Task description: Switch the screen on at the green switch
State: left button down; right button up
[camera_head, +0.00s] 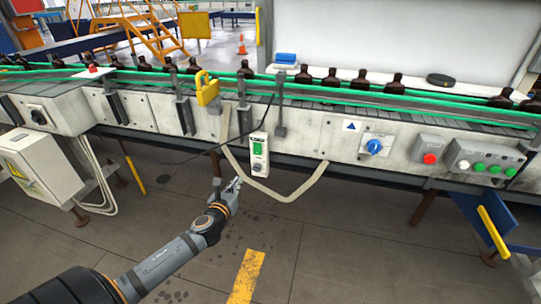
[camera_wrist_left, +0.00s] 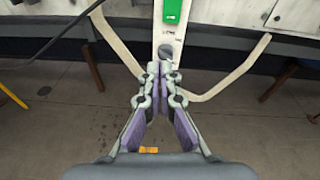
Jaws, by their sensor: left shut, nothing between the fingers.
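A narrow white box (camera_head: 266,163) hangs on the front of the conveyor, with a green rectangular switch part (camera_head: 258,148) near its top and a dark round part below. In the left wrist view the green part (camera_wrist_left: 172,10) is at the top edge, cut off by the frame. My left gripper (camera_head: 238,182) is shut and empty, below and left of the box in the head view. In the left wrist view its fingertips (camera_wrist_left: 161,68) point at the box's lower end; I cannot tell the gap. I cannot tell which thing is the screen. My right gripper is out of view.
The conveyor (camera_head: 345,110) carries several dark bottles. A beige cable or tube (camera_head: 293,193) loops around the box. A blue rotary switch (camera_head: 374,146), a red button (camera_head: 430,158) and several green buttons are to the right. The floor around my arm is open.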

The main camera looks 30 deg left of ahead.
pick_arm(q)
jog(key=w+r+m, duration=0.1)
send_near(257, 153)
jog(key=shift+t, duration=0.4)
jog(key=x, duration=0.6)
jog(key=shift+w+a+f, duration=0.15)
jog(key=shift+w+f, duration=0.15)
jog(key=shift+f, duration=0.15)
